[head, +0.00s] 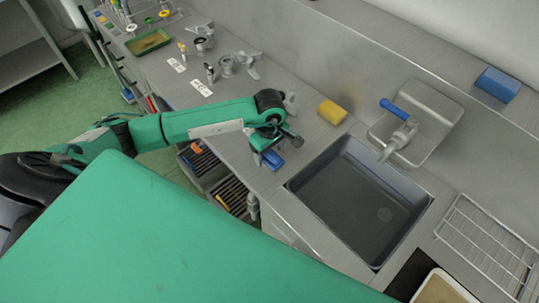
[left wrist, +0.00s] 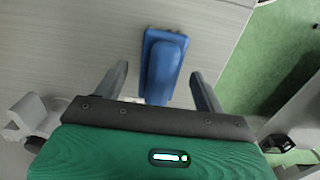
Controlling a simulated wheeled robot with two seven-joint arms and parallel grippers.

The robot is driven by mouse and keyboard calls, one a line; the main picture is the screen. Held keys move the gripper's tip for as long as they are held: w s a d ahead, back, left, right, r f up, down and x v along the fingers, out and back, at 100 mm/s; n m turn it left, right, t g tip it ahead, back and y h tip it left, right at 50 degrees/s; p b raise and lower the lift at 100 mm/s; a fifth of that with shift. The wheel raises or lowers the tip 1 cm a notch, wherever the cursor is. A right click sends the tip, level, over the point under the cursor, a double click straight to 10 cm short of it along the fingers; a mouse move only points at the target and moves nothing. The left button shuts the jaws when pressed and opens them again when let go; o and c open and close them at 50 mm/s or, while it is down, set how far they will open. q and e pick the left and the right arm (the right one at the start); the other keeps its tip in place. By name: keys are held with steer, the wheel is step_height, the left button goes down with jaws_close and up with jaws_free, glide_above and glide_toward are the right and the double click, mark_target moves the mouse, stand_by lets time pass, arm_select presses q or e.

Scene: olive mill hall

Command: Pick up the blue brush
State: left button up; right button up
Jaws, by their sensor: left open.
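The blue brush (head: 272,159) lies on the grey counter near its front edge, left of the sink, partly hidden by my left gripper in the head view. In the left wrist view the brush (left wrist: 164,58) shows as a blue block with a rounded handle pointing towards the gripper. My left gripper (head: 274,138) is open above the brush. In the left wrist view its two dark fingers stand on either side of the brush's near end, with visible gaps; I cannot tell how far above it they are. My right gripper is in neither view.
A sink (head: 350,205) lies just right, with a blue-handled tap (head: 402,128) behind it. A yellow block (head: 332,112) stands behind the gripper. Metal parts (head: 228,66) and a green tray (head: 148,41) are farther left. A wire rack (head: 487,245) is at right.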

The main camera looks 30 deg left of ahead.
mark_target(270, 151)
arm_select(q)
steer(key=shift+c, duration=0.2)
steer(key=c, duration=1.1)
steer(key=shift+r, duration=0.15)
steer(key=shift+c, duration=0.2)
steer(key=shift+r+b, duration=0.3)
steer(key=shift+r, duration=0.35)
step_height(270, 151, up, 18)
steer(key=b, duration=0.4)
steer(key=shift+r+b, duration=0.25)
steer(key=shift+b, duration=0.15)
